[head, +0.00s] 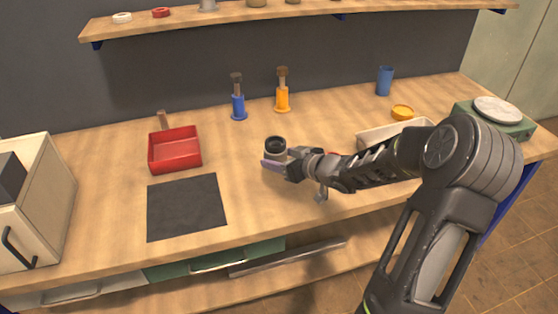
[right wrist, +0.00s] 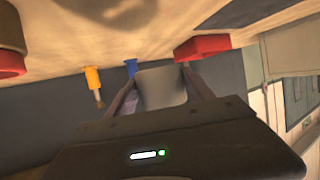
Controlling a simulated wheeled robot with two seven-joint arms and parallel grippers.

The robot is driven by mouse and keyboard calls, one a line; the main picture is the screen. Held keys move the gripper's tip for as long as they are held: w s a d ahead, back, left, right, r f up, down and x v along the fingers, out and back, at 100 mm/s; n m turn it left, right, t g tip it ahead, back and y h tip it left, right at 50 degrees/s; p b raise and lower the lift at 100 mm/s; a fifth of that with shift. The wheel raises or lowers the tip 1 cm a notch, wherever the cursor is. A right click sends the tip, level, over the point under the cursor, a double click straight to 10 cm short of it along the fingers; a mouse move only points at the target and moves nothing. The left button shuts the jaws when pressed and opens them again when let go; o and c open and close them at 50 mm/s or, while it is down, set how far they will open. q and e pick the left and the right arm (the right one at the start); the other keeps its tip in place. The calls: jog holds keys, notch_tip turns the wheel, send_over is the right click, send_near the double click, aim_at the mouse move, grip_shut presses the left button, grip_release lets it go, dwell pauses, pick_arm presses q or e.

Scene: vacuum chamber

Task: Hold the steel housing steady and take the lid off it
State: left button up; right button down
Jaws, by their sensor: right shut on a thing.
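The steel housing (head: 275,154) is a small grey cylinder with a dark round top near the middle of the table. My right gripper (head: 274,165) reaches it from the right and is shut on its sides. In the right wrist view the pale grey housing (right wrist: 162,88) sits between the two fingers of my right gripper (right wrist: 160,95). The dark top shows a ring-like rim; I cannot tell whether it is the lid or an opening. My left gripper is not in view.
A red tray (head: 175,165) and a black mat (head: 187,208) lie to the left. Blue (head: 238,107) and orange (head: 282,98) handled tools stand behind. A blue cup (head: 385,81), yellow ring (head: 402,112) and pale bin (head: 420,125) are right. Wood around the housing's left is clear.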

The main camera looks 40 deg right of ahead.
dwell(0.3)
jog(key=c, duration=0.9)
grip_release()
grip_shut()
jog(key=shift+w+r, duration=0.1)
